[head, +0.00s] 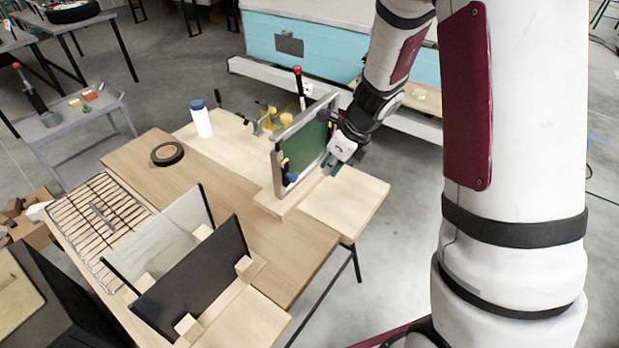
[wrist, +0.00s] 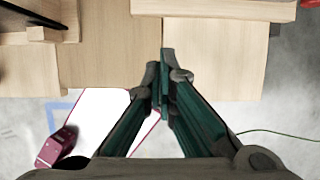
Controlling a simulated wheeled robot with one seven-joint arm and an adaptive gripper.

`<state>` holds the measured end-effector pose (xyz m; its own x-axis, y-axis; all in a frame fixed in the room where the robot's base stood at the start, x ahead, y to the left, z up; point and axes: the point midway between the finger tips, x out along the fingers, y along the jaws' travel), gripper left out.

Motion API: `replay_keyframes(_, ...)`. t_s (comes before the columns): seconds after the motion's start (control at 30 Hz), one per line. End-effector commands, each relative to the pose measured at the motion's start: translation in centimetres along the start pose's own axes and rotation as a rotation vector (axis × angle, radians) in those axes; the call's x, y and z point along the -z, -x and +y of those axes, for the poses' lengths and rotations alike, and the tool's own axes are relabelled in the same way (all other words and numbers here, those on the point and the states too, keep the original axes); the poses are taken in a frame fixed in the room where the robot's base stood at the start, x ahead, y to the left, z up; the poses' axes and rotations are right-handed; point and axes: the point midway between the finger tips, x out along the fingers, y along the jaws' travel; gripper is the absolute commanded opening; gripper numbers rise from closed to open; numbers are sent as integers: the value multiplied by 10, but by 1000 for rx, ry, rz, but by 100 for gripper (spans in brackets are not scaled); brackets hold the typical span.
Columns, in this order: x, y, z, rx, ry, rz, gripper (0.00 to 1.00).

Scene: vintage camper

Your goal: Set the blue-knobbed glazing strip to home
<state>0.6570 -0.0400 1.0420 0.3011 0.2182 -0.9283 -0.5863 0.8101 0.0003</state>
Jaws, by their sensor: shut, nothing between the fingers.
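A blue knob (head: 291,178) shows at the lower left of an upright grey frame holding a green panel (head: 303,148). The glazing strip it belongs to is too small to make out clearly. The frame stands on a wooden base on the workbench. My gripper (head: 330,170) is at the right side of the frame, low over the bench, apart from the blue knob. In the wrist view, my gripper (wrist: 164,78) has its fingers together with nothing between them. The blue knob does not show in the wrist view.
A dark panel (head: 192,278) and a pale panel stand in wooden holders at the near left. A white bottle (head: 201,119), a black ring (head: 167,154) and a wire rack (head: 98,218) are on the bench. A red-topped upright (head: 298,85) rises behind the frame. The bench's right front is clear.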

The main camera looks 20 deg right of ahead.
Motion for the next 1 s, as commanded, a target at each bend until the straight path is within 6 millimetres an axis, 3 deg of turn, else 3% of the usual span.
replay_keyframes(0.17,1,-20,0,-3,0,3,0)
replay_keyframes(0.6,1,-102,1,-4,-2,2,0)
replay_keyframes(0.8,-26,-108,1,0,6,0,0)
replay_keyframes(1.0,-36,-113,1,-1,3,0,0)
